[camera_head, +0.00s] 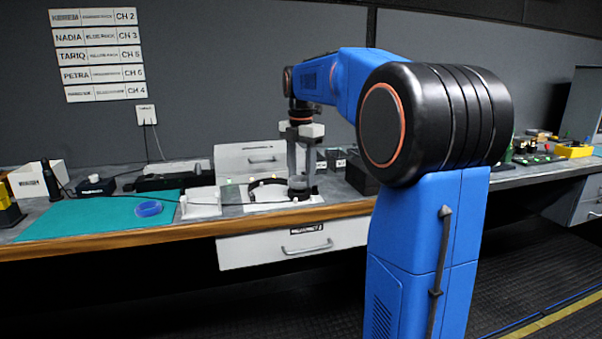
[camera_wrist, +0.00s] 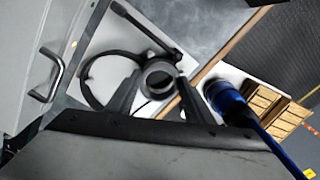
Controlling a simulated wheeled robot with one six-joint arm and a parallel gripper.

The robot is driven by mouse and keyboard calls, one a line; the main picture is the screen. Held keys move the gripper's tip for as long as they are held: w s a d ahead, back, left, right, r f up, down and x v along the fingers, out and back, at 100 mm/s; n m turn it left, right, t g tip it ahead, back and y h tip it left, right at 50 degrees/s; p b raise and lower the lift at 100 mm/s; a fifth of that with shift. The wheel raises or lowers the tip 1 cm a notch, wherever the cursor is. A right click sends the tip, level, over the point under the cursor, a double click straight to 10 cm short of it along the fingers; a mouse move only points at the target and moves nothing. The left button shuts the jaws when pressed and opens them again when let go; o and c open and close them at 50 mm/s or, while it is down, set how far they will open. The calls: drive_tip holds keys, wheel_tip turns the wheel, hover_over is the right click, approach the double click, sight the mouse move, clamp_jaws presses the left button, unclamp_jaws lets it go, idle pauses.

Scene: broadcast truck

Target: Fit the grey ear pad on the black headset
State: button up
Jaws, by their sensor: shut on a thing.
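The black headset (camera_head: 267,184) lies on a white sheet (camera_head: 317,197) on the bench; its curved band shows in the wrist view (camera_wrist: 88,86). My gripper (camera_head: 300,185) points down over the sheet at the headset's right end. In the wrist view, my gripper (camera_wrist: 158,80) is shut on the grey ear pad (camera_wrist: 158,72), a round ring between the fingertips. The pad overlaps the headset's earcup end there, and I cannot tell whether they touch. The earcup is mostly hidden behind the pad and fingers.
A teal mat (camera_head: 95,217) with a blue ring (camera_head: 148,209) lies at left, beside a small white stand (camera_head: 200,203). A drawer box (camera_head: 250,158) stands behind the headset. The bench's wooden front edge (camera_head: 180,231) is close.

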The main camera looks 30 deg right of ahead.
drive_tip(key=shift+f, duration=0.8)
drive_tip(key=o, duration=1.1)
wheel_tip(320, 180, up, 17)
drive_tip(key=shift+r, duration=0.2)
drive_tip(key=shift+a, duration=0.1)
drive_tip(key=s+a+f+m+t, duration=0.2)
drive_tip(key=s+a+f+m, duration=0.9)
drive_tip(key=s, duration=0.4)
drive_tip(key=s+a+f+m+t, duration=0.1)
drive_tip(key=s+f+m, duration=0.4)
drive_tip(key=f, duration=0.6)
drive_tip(key=s+a+f+m+t, duration=0.1)
drive_tip(key=s+a+f+m, duration=0.2)
drive_tip(key=s+f, duration=0.7)
drive_tip(key=shift+a+f+m+t, duration=0.3)
drive_tip(key=shift+f+m+t, duration=0.1)
drive_tip(key=shift+f+m, duration=0.5)
